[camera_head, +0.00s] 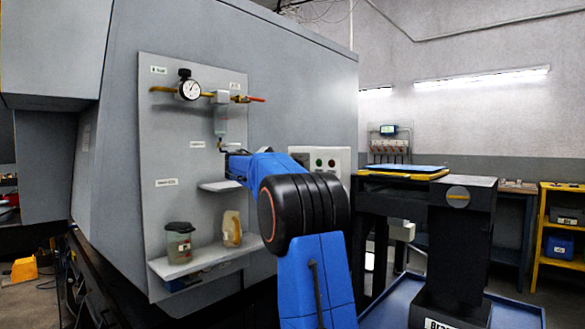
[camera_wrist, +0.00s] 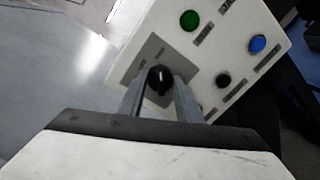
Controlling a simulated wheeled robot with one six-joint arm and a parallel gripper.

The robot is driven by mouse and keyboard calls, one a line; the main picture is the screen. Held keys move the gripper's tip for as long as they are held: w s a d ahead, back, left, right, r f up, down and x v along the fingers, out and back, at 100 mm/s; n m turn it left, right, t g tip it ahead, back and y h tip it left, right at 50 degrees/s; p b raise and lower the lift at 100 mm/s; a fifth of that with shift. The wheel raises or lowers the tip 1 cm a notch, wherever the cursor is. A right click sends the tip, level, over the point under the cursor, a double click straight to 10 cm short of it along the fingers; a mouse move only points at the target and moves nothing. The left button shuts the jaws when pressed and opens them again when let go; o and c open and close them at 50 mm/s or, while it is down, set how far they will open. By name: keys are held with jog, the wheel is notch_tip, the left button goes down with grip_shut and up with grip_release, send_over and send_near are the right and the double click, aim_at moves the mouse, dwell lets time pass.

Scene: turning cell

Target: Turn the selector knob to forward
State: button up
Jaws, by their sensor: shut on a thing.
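The selector knob (camera_wrist: 159,81) is black with a pale pointer line and sits on a grey plate on the control box. In the wrist view my gripper (camera_wrist: 160,92) has its two fingers on either side of the knob, shut on it. The pointer line runs nearly up and down in that view. The labels around the knob are too blurred to read.
The box also carries a green button (camera_wrist: 189,20), a blue button (camera_wrist: 257,43) and a black button (camera_wrist: 223,80) close to the knob. In the head view a panel with a gauge (camera_head: 190,89) and a shelf (camera_head: 205,262) with two containers stands left of my arm.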

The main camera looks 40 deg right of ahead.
jog(key=shift+f, duration=0.1)
jog(key=o, duration=1)
jog(key=shift+o, duration=0.2)
jog(key=a+r, duration=0.1)
jog(key=a, duration=1.6)
jog(key=shift+s+a, duration=0.25)
jog(key=shift+s, duration=0.05)
jog(key=s+a+f+m+t+y, duration=0.1)
jog(key=s+a+f+y, duration=0.4)
jog(key=s+a+f, duration=0.5)
jog(key=s+a+f+m+t+y, duration=0.1)
jog(key=s+a+f+m+y, duration=0.2)
jog(key=s+f, duration=1.4)
jog(key=s+a+f+m+t+y, duration=0.2)
jog(key=s+a+f+y, duration=0.7)
jog(key=s+a+f, duration=0.5)
jog(key=a, duration=0.3)
jog(key=shift+a+f, duration=0.2)
jog(key=shift+a, duration=0.15)
